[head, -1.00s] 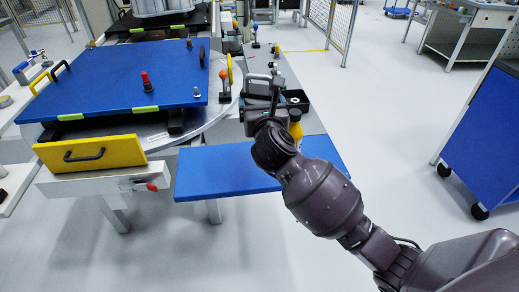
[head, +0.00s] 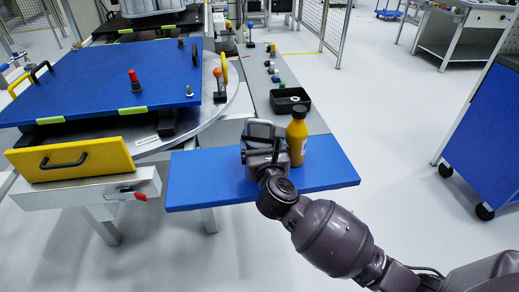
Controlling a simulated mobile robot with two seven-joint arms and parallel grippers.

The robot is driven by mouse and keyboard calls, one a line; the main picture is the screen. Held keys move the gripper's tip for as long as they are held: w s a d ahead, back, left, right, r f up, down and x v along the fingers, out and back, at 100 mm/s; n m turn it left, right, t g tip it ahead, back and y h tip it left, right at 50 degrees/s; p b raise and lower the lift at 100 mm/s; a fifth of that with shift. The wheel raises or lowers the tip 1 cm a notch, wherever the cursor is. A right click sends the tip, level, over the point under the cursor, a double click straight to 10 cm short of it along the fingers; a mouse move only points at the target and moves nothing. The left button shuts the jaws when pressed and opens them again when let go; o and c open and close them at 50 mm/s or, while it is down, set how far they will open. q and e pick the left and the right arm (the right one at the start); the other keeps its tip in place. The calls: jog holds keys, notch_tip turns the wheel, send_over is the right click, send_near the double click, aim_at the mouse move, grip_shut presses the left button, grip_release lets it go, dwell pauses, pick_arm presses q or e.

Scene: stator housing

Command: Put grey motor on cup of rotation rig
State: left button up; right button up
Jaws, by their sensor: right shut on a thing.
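I cannot tell whether the motor touches the shelf. The rotation rig shows as a round silver table (head: 219,112) under a blue plate (head: 100,82). I cannot make out its cup for certain. My left gripper is not in view.
The blue shelf (head: 215,180) has free room left and right of the gripper. Behind it, a black tray (head: 291,101) with a ring-like part stands on a grey strip with small knobs. A red-knobbed pin (head: 134,80) stands on the blue plate. A blue cart (head: 490,140) is at right.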

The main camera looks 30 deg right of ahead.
jog(key=shift+f, duration=0.2)
jog(key=shift+f, duration=0.2)
jog(key=o, duration=1.4)
jog(key=shift+o, duration=0.2)
jog(key=shift+s+r, duration=0.1)
jog(key=p+v, duration=0.1)
jog(key=v, duration=1.1)
